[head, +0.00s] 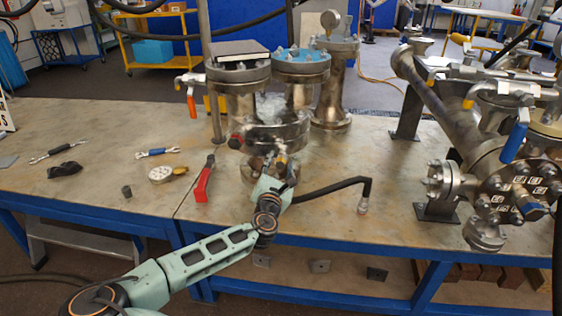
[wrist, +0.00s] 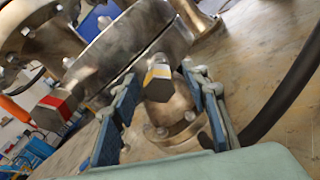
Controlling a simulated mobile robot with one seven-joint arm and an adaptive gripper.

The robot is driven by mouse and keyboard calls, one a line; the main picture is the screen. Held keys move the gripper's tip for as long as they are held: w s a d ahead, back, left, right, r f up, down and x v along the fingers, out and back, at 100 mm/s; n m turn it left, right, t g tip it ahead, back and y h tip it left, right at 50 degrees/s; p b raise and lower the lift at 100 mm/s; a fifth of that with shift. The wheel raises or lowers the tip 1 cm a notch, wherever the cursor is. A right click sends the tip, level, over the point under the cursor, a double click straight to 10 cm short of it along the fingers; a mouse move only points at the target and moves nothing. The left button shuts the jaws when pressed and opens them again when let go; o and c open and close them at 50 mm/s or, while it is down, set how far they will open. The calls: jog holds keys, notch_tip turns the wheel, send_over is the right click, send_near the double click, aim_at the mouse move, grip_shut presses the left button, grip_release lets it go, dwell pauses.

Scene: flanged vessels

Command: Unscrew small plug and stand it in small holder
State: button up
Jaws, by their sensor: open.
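A grey hex plug with a yellow and white band (wrist: 158,80) sits on the flanged metal vessel (wrist: 125,45) in the wrist view. My gripper (wrist: 163,77) is open, with one blue-padded finger on each side of this plug and visible gaps. A second hex plug with a red band (wrist: 52,110) sits farther left on the vessel. In the head view, my gripper (head: 272,172) is at the low front of the vessel (head: 277,133) and partly hides the plug there. A small dark cylinder (head: 127,191) stands on the table; I cannot tell if it is the small holder.
A red-handled tool (head: 204,180) lies left of my arm, and a black bent bar (head: 335,187) lies right. A round gauge (head: 160,174) and wrenches (head: 57,152) lie on the left table. A large pipe assembly (head: 470,150) fills the right.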

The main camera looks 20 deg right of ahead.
jog(key=m, duration=1.2)
jog(key=shift+d+m, duration=0.1)
jog(key=shift+m, duration=0.3)
jog(key=m, duration=1.1)
jog(key=shift+w+m, duration=0.1)
jog(key=shift+m, duration=0.2)
jog(key=shift+s+a+m, duration=0.3)
jog(key=shift+m, duration=0.1)
jog(key=v, duration=0.9)
jog(key=s+a+r+g+y+p, duration=0.2)
jog(key=s+a+r+y+p, duration=0.1)
jog(key=r, duration=0.5)
jog(key=s+a+r+g+y+p, duration=0.2)
jog(key=s+a+r+y+p, duration=0.2)
jog(key=r, duration=0.3)
jog(key=s+a+r+g+y+p, duration=0.2)
jog(key=s+a+r+y+p, duration=0.1)
jog(key=r, duration=0.5)
jog(key=shift+s+a+r+g+y+p, duration=0.3)
jog(key=shift+s+a+y+p, duration=0.15)
jog(key=shift+s+p, duration=0.2)
